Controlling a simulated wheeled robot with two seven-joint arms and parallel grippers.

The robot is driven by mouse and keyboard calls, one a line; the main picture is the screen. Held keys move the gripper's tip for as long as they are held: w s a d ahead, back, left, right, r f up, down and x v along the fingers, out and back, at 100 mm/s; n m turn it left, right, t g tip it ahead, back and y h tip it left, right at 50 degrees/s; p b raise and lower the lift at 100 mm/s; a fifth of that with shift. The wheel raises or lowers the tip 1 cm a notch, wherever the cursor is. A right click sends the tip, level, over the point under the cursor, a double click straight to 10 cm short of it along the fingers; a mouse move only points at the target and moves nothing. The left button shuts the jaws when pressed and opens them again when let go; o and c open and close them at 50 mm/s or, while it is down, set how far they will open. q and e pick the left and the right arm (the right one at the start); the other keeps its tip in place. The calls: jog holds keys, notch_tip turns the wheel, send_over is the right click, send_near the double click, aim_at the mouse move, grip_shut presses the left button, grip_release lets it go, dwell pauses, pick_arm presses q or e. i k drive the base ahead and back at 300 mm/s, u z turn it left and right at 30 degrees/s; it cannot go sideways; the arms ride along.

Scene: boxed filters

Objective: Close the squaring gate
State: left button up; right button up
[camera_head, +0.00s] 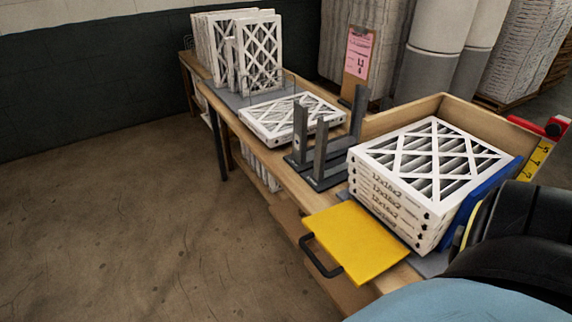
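The squaring gate appears to be the yellow panel (355,243) with a black bar handle (320,258) on its left edge. It lies nearly flat at the front edge of the bench, folded out away from a stack of white-framed filters (405,196). The stack stands in a wooden-walled bay, with a blue plate (487,196) along its right side. Neither of my grippers shows. Dark rounded parts at the lower right look like my own arm and hide that end of the bay.
The wooden bench (292,182) runs to the back left. Dark metal uprights (320,145) stand left of the stack. A flat filter (290,117), upright filters (238,50) and a pink sheet (358,53) are farther back. The floor (130,210) at left is clear.

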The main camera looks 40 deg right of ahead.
aim_at(362, 248)
jog(key=u, duration=0.9)
jog(key=k, duration=0.65)
jog(key=z, duration=0.85)
